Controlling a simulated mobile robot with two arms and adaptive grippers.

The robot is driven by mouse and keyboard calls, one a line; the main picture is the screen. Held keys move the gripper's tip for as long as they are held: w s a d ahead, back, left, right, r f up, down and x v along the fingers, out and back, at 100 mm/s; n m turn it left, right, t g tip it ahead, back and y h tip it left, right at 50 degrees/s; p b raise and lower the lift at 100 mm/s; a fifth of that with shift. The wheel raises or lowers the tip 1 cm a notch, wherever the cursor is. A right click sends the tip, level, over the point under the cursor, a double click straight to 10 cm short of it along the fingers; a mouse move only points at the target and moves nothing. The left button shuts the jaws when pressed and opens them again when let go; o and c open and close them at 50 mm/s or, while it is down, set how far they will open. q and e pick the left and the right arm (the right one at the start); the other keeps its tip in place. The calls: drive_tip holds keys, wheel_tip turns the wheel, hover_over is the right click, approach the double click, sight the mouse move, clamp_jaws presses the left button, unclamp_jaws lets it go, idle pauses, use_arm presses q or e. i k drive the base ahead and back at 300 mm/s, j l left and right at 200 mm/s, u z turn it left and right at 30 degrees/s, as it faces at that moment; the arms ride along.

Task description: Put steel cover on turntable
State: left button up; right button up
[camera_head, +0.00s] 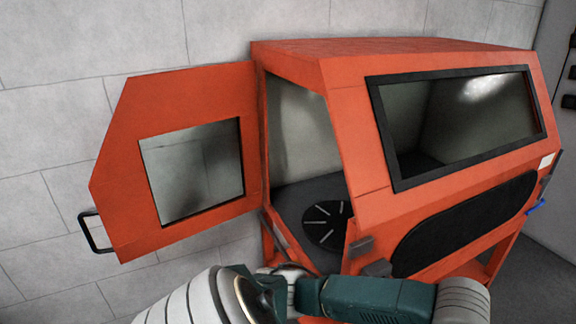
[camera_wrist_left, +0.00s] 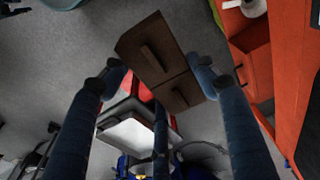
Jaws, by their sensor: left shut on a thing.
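The turntable (camera_head: 327,223) is a dark disc with pale radial slots, inside the orange cabinet behind its open door; a front post hides part of it. In the left wrist view my left gripper (camera_wrist_left: 158,75) has its blue fingers around a brown, box-like piece with two dark slots (camera_wrist_left: 150,50). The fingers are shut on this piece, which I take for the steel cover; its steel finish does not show. Neither the piece nor the left gripper shows in the head view. My right gripper is not in view.
The orange cabinet (camera_head: 350,150) has a windowed door (camera_head: 115,195) swung open to the left, with a black handle (camera_head: 92,232). The opening is bounded by orange posts and a lower sill. A grey wall (camera_head: 100,40) stands behind. One of my arms crosses the bottom front.

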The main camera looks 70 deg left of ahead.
sight(340, 222)
drive_tip(key=k+j+u, duration=0.15)
drive_tip(key=j, duration=0.5)
drive_tip(key=j+u, duration=0.15)
drive_tip(key=j, duration=0.5)
